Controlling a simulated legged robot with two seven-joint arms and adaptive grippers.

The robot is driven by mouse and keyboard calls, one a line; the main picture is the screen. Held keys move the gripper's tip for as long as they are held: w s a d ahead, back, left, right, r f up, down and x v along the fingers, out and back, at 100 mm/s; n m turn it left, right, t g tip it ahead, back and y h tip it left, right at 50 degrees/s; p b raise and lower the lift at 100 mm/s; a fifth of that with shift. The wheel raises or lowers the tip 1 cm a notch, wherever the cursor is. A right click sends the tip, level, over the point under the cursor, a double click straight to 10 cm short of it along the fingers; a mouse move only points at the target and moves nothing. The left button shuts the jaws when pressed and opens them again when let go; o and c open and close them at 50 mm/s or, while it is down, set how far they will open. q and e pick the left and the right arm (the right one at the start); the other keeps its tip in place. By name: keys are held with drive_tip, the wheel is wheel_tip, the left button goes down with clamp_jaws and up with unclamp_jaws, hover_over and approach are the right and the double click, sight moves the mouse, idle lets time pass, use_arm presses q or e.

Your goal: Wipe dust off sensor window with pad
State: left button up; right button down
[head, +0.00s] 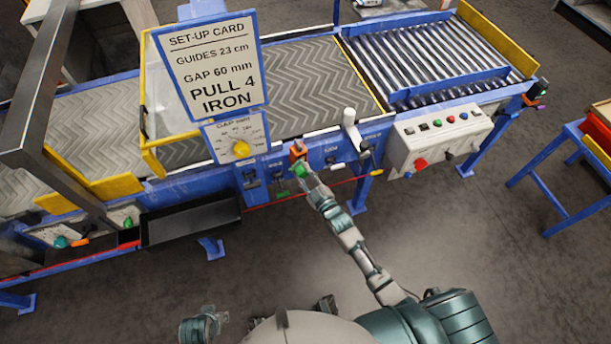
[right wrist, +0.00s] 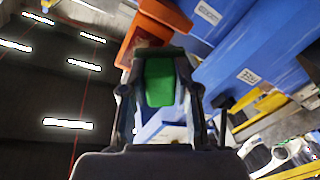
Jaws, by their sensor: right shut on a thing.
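My right gripper (head: 299,171) is at the front of the blue conveyor frame. In the right wrist view it (right wrist: 160,90) is shut on a green pad (right wrist: 160,82), which also shows as a small green patch in the head view (head: 300,168). An orange sensor housing (head: 297,149) is on the frame just beyond the pad; its orange body also shows in the right wrist view (right wrist: 150,28). Whether the pad touches the housing is unclear.
A set-up card (head: 210,65) stands above a gap dial (head: 240,148) left of the gripper. A white post (head: 349,130) and a grey control box (head: 437,140) are to the right. A dark tray (head: 190,220) is lower left. The floor in front is clear.

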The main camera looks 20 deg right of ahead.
drive_tip(key=shift+w+a, duration=0.2)
drive_tip(key=shift+w, duration=0.5)
drive_tip(key=shift+d, duration=0.15)
drive_tip(key=shift+w+d, duration=0.65)
drive_tip(key=shift+d, duration=1.9)
drive_tip(key=shift+s+a+r+p, duration=0.1)
drive_tip(key=shift+s+a+p, duration=0.1)
drive_tip(key=shift+a, duration=0.55)
drive_tip(key=shift+s+a+f+p, duration=0.1)
drive_tip(key=shift+s+a+p, duration=0.05)
drive_tip(key=shift+a, duration=0.6)
drive_tip(key=shift+s+a+r+p, duration=0.1)
drive_tip(key=shift+s+a+p, duration=0.1)
drive_tip(key=shift+a, duration=0.55)
drive_tip(key=shift+s+a, duration=0.1)
drive_tip(key=shift+a, duration=0.4)
drive_tip(key=p+v, duration=0.3)
drive_tip(key=v, duration=0.2)
drive_tip(key=shift+d, duration=0.1)
drive_tip(key=shift+s+d, duration=0.1)
drive_tip(key=shift+s, duration=0.45)
